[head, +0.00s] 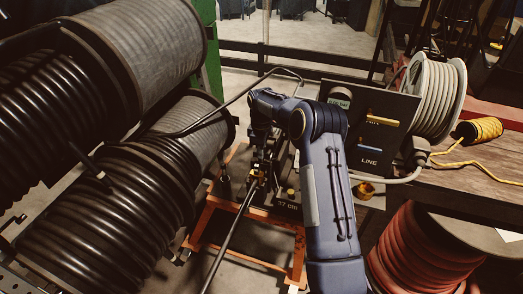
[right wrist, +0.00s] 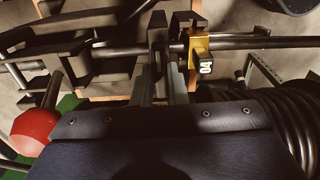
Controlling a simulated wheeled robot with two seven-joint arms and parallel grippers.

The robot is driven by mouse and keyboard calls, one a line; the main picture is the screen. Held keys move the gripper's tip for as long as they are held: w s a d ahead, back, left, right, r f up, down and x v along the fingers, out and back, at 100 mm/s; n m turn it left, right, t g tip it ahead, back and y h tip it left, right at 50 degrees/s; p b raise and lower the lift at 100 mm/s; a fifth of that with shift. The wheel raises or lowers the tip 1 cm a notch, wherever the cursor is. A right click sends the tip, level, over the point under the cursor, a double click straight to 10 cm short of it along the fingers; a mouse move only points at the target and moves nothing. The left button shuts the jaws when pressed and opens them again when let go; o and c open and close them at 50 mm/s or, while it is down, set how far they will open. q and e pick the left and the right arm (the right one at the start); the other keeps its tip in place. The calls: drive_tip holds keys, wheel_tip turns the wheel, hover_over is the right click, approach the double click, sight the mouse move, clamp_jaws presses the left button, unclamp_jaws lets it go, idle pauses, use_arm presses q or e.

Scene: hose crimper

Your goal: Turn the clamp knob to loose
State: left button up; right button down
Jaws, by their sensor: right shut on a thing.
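My right arm reaches across the middle of the head view to the crimper on the orange stand (head: 208,222). My right gripper (head: 261,160) is small and dark there, down among the crimper's parts. My left gripper is not in view.
Large black hose reels (head: 95,205) crowd the left. A control panel marked LINE (head: 369,135) and a pale hose reel (head: 436,95) stand right of my arm. A red hose coil (head: 415,255) is at lower right. A red ball (right wrist: 35,128) shows in the wrist view.

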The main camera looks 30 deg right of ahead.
drive_tip(key=c, duration=1.4)
unclamp_jaws()
drive_tip(key=shift+c, duration=0.2)
drive_tip(key=shift+r, duration=0.1)
wheel_tip(320, 180, up, 8)
drive_tip(key=shift+f+b, duration=0.15)
drive_tip(key=shift+b, duration=0.2)
drive_tip(key=shift+w, duration=0.1)
